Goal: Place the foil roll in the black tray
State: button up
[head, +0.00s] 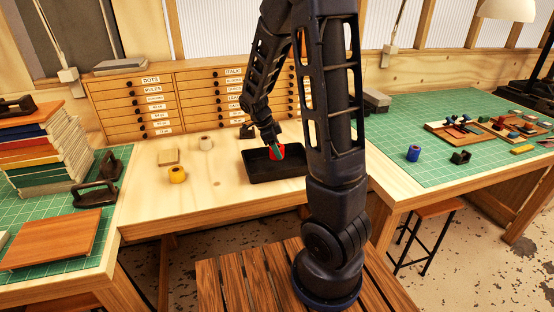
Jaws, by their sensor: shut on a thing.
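The black tray (262,170) lies on the light wooden table in the middle of the head view. My gripper (277,152) points down over the tray and is shut on a red foil roll (277,153). The red roll appears at or just above the tray's inside; I cannot tell whether it touches the floor of the tray. My arm hides part of the tray's right side. A yellow roll (177,175) and a pale roll (206,142) stand on the table left of the tray. A blue roll (413,153) stands on the right green mat.
A small wooden block (168,157) lies near the yellow roll. A drawer cabinet (185,100) stands behind the table. A stack of books (40,150) is at left. Trays of tools (458,133) lie on the right bench. The table's front left is clear.

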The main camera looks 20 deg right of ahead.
aim_at(277, 167)
jog(key=shift+f, duration=2.35)
jog(key=shift+f, duration=0.15)
jog(key=o, duration=1)
jog(key=v, duration=1.2)
jog(key=s+d+r+n+t+y, duration=0.2)
jog(key=s+r+n, duration=0.4)
jog(key=s+n, duration=0.4)
jog(key=s+d+r+n+t+y, duration=0.2)
jog(key=s+r+n, duration=0.5)
jog(key=s+n, duration=0.4)
jog(key=shift+s+d+r+t, duration=0.15)
jog(key=shift+d+r+t, duration=0.15)
jog(key=shift+d+t, duration=0.55)
jog(key=shift+a, duration=0.1)
